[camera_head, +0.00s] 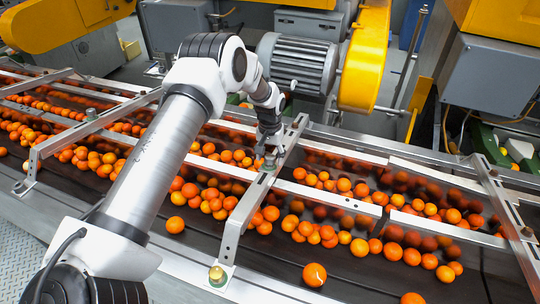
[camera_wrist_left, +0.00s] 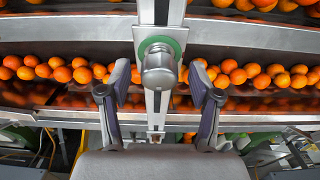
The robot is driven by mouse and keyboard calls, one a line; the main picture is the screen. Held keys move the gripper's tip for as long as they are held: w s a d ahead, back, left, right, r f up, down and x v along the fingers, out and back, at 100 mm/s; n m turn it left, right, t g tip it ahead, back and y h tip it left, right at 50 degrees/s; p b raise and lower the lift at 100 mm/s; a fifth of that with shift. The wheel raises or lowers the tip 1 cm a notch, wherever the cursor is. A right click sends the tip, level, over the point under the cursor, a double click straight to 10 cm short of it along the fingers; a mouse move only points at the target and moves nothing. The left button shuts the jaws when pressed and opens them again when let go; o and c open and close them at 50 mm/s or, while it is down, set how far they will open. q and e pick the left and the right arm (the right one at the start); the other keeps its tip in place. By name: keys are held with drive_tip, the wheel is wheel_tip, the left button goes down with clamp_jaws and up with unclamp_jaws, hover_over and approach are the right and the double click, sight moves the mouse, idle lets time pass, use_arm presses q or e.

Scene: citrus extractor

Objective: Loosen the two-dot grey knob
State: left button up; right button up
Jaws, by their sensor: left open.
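A grey metal knob (camera_wrist_left: 158,68) with a green ring at its base sits on a crossbar in the left wrist view. In the head view the knob (camera_head: 270,163) shows small on the middle crossbar, just below my left gripper (camera_head: 270,148). My left gripper (camera_wrist_left: 160,86) is open, with one finger on each side of the knob and a gap to each. I cannot make out any dots on the knob. My right gripper is in neither view.
A brass-coloured knob (camera_head: 217,275) stands at the near end of the same crossbar (camera_head: 240,215). Another knob (camera_head: 91,114) sits on the left crossbar. Many oranges lie on the dark conveyor (camera_head: 330,270). A motor (camera_head: 300,64) and a yellow guard (camera_head: 364,58) stand behind.

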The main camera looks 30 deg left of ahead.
use_arm(q)
drive_tip(key=shift+f, duration=0.55)
drive_tip(key=c, duration=1.2)
drive_tip(key=shift+n, duration=0.4)
drive_tip(key=n+y, duration=0.1)
drive_tip(key=n, duration=0.2)
drive_tip(key=n+g+b, duration=0.1)
drive_tip(key=n, duration=0.3)
drive_tip(key=shift+f+y, duration=0.1)
drive_tip(key=shift+y, duration=0.2)
drive_tip(key=n+g+b, duration=0.1)
drive_tip(key=n+b, duration=0.2)
drive_tip(key=n, duration=0.2)
drive_tip(key=shift+f, duration=0.1)
drive_tip(key=n+g+b, duration=0.1)
drive_tip(key=n+b, duration=0.1)
drive_tip(key=n, duration=0.3)
drive_tip(key=shift+d, duration=0.1)
drive_tip(key=shift+s+n, duration=0.1)
drive_tip(key=shift+n, duration=0.3)
